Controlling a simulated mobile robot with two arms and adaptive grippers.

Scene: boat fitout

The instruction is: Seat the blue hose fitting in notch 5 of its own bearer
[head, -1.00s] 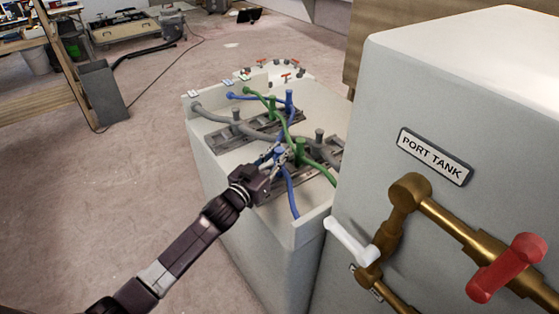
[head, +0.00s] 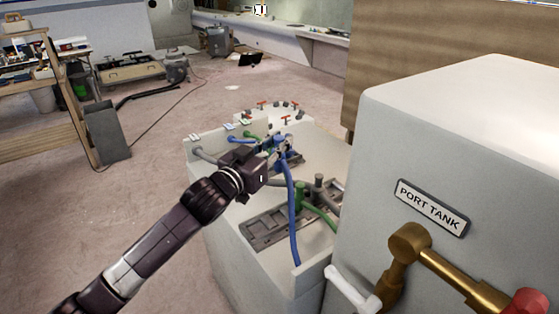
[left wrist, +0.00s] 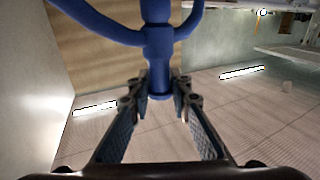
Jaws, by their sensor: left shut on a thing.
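My left gripper (head: 274,150) is shut on the blue hose fitting (left wrist: 158,65), holding it up above the white console. In the left wrist view the fitting stands between the fingertips, with blue hose arms to both sides. In the head view a blue hose (head: 292,215) hangs from it to the console's near edge. The near bearer (head: 262,232) is a dark grey notched rail with bare notches on its left part. The far bearer (head: 292,158) is mostly hidden behind my gripper. Notch numbers cannot be read. My right gripper is not in view.
A green fitting (head: 300,194) and a grey fitting (head: 319,183) stand at the near bearer. The white port tank (head: 450,120) with brass pipes stands close on the right.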

